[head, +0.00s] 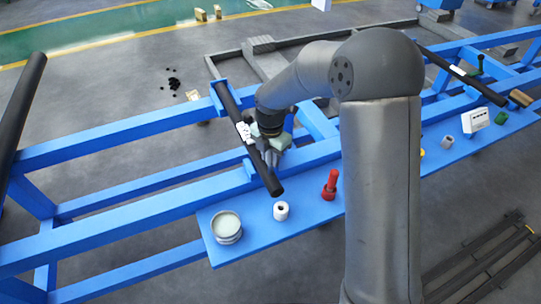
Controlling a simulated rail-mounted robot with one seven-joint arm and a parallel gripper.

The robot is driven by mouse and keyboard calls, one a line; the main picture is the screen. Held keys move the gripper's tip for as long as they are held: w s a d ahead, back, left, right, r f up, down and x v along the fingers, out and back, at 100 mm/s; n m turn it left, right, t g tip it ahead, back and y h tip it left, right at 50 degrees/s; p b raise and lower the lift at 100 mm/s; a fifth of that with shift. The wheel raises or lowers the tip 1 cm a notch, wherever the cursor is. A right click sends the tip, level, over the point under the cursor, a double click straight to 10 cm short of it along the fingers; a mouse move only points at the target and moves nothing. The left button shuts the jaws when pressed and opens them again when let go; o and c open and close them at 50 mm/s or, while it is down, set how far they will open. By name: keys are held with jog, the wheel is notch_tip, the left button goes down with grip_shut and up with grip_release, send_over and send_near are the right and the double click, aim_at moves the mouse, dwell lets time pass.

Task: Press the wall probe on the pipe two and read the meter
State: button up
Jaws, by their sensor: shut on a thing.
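A black pipe (232,107) with white markings lies slantwise across the blue frame, left of centre. Another black pipe (464,76) lies at the right and a third (18,105) at the far left. Their numbers are too small to read. My gripper (270,152) is beside the lower half of the middle pipe, pointing down. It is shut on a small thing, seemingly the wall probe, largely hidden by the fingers. I cannot tell whether it touches the pipe. The white meter (475,121) stands upright on the right of the blue shelf; its reading is not legible.
The blue shelf (255,238) holds a round tin (227,227), a white roll (281,210) and a red tool (330,184). My arm hides part of the shelf and rails.

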jog(key=shift+f, duration=0.65)
dwell(1.4)
jog(key=shift+r+p, duration=2.7)
jog(key=shift+r, duration=0.95)
jog(key=shift+f, duration=0.1)
